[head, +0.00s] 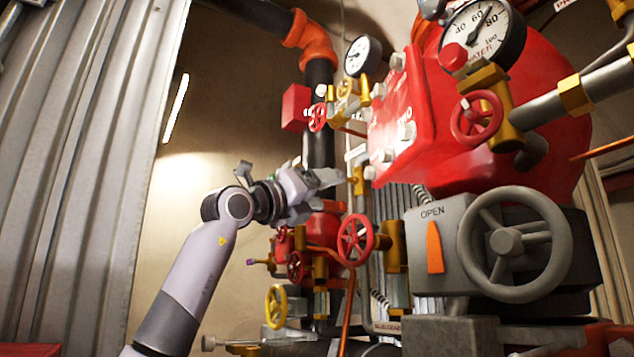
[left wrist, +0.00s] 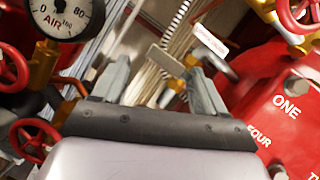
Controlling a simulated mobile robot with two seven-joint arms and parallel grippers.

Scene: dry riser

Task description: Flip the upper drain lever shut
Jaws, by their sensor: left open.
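My left gripper (head: 328,178) reaches in from the left at mid height, its fingers pointing right toward a small brass valve (head: 357,181). In the left wrist view the two fingers (left wrist: 160,80) stand apart with nothing gripped. A flat grey lever-like plate (left wrist: 166,60) shows beyond and between the fingertips, tilted, beside a brass fitting (left wrist: 192,62). It looks like the upper drain lever, but I cannot be sure. I see no clear contact between fingers and plate. In the head view the fingers partly hide this spot. My right gripper is not in view.
A large red valve body (head: 445,120) with bolts fills the right. A grey box marked OPEN with a handwheel (head: 506,241) is at lower right. Red handwheels (head: 356,240) sit below my gripper. The beige wall (head: 180,220) to the left is clear.

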